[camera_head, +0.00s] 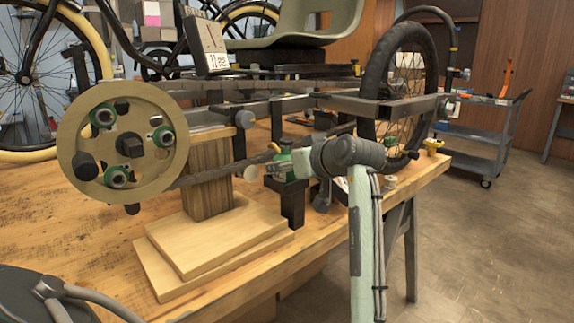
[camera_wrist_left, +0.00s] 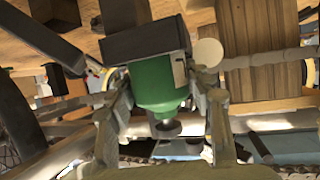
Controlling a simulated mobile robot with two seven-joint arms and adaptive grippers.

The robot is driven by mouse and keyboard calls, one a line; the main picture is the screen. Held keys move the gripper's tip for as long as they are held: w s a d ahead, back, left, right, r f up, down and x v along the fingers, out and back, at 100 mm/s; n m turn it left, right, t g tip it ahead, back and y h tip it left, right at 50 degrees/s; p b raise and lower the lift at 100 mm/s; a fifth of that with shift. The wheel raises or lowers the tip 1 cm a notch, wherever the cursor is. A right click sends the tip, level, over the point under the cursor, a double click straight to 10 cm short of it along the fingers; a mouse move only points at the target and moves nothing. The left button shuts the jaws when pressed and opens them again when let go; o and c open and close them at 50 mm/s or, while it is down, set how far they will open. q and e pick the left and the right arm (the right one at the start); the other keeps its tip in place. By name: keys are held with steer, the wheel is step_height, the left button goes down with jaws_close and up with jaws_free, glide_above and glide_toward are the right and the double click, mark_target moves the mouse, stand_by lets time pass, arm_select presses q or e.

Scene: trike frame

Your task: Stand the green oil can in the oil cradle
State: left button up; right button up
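The green oil can (camera_head: 285,162) is upright at the black, block-like oil cradle (camera_head: 292,203) on the workbench. In the left wrist view, which looks upside down, the can (camera_wrist_left: 158,85) has its lower end against or inside the dark cradle (camera_wrist_left: 145,40), and its narrow neck points away from it. I cannot tell how deep it sits. My left gripper (camera_wrist_left: 162,100) has one finger on each side of the can. Whether the fingers press on it is unclear. In the head view my left gripper (camera_head: 308,165) is partly hidden by its own wrist. My right gripper is out of view.
A wooden post on stacked boards (camera_head: 215,235) stands left of the cradle, with a large tan disc (camera_head: 122,147) beside it. Metal frame bars (camera_head: 290,103) run behind and above the can. A wheel (camera_head: 400,85) stands to the right. The bench's front left (camera_head: 80,240) is clear.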

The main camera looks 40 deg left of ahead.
arm_select(q)
steer(key=o, duration=0.4)
steer(key=v, duration=1.2)
stand_by(0.3)
